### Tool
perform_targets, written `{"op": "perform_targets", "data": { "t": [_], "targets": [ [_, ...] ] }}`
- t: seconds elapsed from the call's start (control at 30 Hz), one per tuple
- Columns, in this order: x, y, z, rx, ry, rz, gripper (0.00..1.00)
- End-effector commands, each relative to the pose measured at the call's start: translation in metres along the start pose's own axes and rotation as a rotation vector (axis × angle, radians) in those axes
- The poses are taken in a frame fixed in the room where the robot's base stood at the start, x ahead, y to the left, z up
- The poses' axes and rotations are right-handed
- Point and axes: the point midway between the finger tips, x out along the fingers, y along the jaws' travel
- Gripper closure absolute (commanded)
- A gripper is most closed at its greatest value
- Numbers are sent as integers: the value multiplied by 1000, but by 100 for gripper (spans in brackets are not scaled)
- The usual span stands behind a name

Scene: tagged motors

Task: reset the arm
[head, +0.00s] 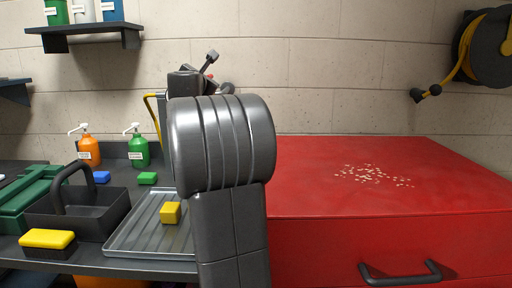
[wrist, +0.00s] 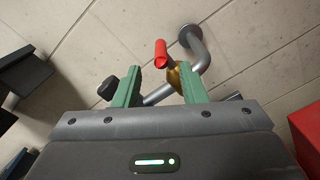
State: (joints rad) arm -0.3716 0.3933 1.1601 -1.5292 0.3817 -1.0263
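My gripper (wrist: 160,80) shows in the wrist view with two green fingers spread apart and nothing held between them. Behind the fingers, a grey pipe fitting (wrist: 197,50) with a red-ended lever (wrist: 161,54) stands out from the wall. My grey arm fills the middle of the head view and stands upright, hiding part of the counter and the wall. In the head view I cannot make out the gripper fingers.
A red cabinet (head: 330,190) with pale crumbs (head: 372,175) is at right. At left are a metal tray (head: 135,240) holding a yellow block (head: 171,212), a black caddy (head: 92,215), a yellow sponge (head: 47,238), and orange (head: 88,150) and green (head: 138,152) bottles. A hose reel (head: 490,50) hangs upper right.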

Motion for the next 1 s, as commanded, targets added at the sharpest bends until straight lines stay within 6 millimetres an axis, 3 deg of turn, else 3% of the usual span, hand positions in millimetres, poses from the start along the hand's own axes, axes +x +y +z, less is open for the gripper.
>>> {"op": "perform_targets", "data": {
  "t": [0.2,0.43,0.67,1.0],
  "targets": [
    [36,0,1,-1,0,-2,62],
    [62,0,1,-1,0,-2,62],
    [72,-1,0,0,0,-1,62],
    [70,-1,0,0,1,1,62]
  ]
}}
